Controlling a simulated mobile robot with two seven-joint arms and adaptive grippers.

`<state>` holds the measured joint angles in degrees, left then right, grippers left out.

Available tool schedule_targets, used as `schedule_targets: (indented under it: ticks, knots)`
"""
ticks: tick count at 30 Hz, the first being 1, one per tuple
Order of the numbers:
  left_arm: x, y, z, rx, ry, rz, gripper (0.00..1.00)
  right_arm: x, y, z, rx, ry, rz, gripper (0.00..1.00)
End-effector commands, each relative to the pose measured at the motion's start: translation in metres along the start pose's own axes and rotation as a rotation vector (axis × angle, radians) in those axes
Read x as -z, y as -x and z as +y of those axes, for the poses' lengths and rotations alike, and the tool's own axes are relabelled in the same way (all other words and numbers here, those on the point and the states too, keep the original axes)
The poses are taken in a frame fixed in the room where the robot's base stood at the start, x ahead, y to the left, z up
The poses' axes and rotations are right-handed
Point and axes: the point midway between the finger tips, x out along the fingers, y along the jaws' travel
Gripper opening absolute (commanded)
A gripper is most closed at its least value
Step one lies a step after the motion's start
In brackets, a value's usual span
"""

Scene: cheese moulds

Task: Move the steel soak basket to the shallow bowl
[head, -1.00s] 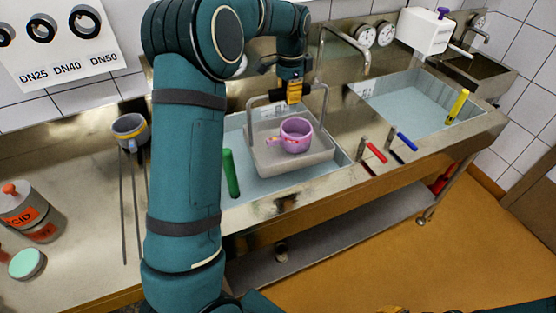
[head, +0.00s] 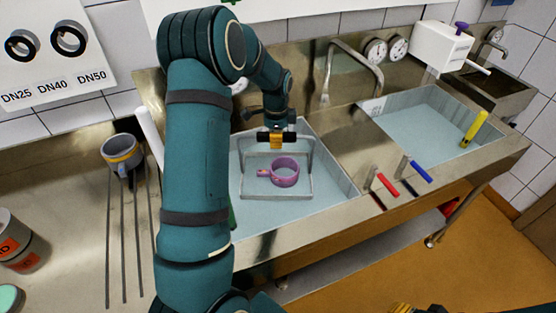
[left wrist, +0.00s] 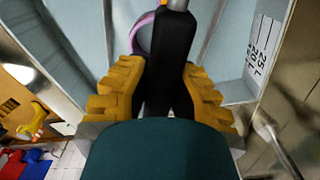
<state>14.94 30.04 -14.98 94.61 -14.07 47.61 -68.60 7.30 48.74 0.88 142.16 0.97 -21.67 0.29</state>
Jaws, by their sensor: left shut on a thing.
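The steel soak basket (head: 243,193) is in the left sink bowl (head: 335,165), with its rim near or under the pale blue water. A purple fitting (head: 284,171) with a side stub sits in it; part shows in the left wrist view (left wrist: 140,38). My left gripper (head: 277,147) is shut on the basket's raised handle, above the fitting. In the left wrist view its yellow finger pads (left wrist: 160,88) flank a dark bar; the grip itself is hidden there. The right sink bowl (head: 420,125) also holds water. What looks like my right gripper (head: 405,308) barely shows at the bottom edge.
A divider separates the bowls. Red (head: 387,183) and blue (head: 420,172) handled levers stand at the front edge. A yellow stick (head: 474,129) stands in the right bowl. A faucet (head: 358,70) reaches over the sink.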

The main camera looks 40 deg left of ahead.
Motion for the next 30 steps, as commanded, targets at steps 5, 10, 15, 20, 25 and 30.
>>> schedule_targets:
  ticks: [5, 10, 15, 20, 25, 30]
  knots:
    - [0.000, -0.016, -0.001, 0.001, 0.001, 0.001, 0.00, 0.000, -0.001, 0.000, 0.000, 0.000, -0.001, 0.48]
    - [0.000, -0.029, 0.000, 0.000, 0.001, 0.000, 0.00, -0.001, -0.002, 0.001, 0.000, 0.000, -0.002, 0.48]
    - [0.001, -0.051, 0.000, 0.000, 0.001, 0.000, 0.00, -0.002, -0.004, 0.001, 0.000, 0.000, -0.004, 0.48]
    - [0.001, -0.054, -0.001, 0.004, 0.002, 0.002, 0.00, -0.002, -0.004, 0.001, 0.001, 0.000, -0.004, 0.48]
    - [0.001, -0.055, -0.001, 0.003, 0.002, 0.001, 0.00, -0.002, -0.005, 0.002, 0.001, 0.000, -0.005, 0.48]
    - [0.000, -0.056, 0.000, 0.001, 0.002, 0.001, 0.42, -0.003, -0.005, 0.002, 0.001, 0.001, -0.006, 0.48]
